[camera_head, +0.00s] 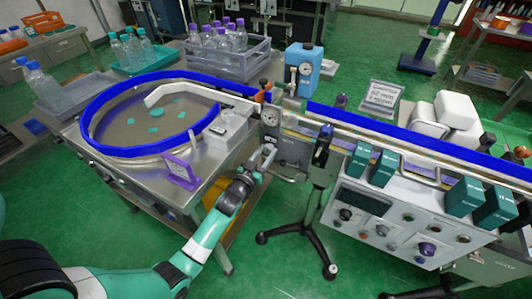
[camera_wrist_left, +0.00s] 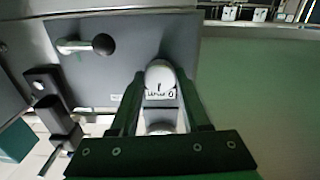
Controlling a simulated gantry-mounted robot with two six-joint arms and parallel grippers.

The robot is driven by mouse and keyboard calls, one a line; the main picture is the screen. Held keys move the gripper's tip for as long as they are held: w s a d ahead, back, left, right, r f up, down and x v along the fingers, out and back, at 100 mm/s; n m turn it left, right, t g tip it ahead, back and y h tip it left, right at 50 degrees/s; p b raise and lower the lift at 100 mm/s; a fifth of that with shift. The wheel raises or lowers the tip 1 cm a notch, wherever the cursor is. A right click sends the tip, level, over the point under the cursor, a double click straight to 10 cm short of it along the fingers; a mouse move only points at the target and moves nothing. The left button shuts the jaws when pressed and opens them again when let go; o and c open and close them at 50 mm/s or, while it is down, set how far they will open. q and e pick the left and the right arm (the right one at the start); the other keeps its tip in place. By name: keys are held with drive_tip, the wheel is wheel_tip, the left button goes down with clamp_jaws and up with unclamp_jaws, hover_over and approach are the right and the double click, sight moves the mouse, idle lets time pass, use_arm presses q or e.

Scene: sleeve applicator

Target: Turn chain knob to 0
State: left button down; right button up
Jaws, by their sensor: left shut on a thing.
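My left gripper (camera_head: 264,157) is at the front of the conveyor's grey drive housing (camera_head: 292,152), low beside the round table. In the left wrist view, the gripper (camera_wrist_left: 160,88) has its two dark fingers on either side of a pale round knob (camera_wrist_left: 160,74) and is shut on it. The knob has a short dark mark on its face. A small label under it shows a 0; its other letters are too blurred to read. I take this to be the chain knob. In the head view the knob is hidden or too small to make out. My right gripper is not in view.
A lever with a black ball (camera_wrist_left: 103,44) sticks out of the grey panel near the gripper. A black tripod stand (camera_head: 318,185) stands close to its right. Green floor is open in front.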

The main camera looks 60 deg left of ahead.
use_arm(q)
drive_tip(key=shift+f+n+b, duration=0.15)
drive_tip(key=shift+n+b, duration=0.5)
drive_tip(key=shift+n, duration=0.05)
drive_tip(key=shift+c, duration=1.9)
unclamp_jaws()
drive_tip(key=shift+s+r, duration=0.1)
drive_tip(key=shift+r, duration=0.1)
drive_tip(key=p+v, duration=0.2)
drive_tip(key=v, duration=0.9)
drive_tip(key=shift+d, duration=0.15)
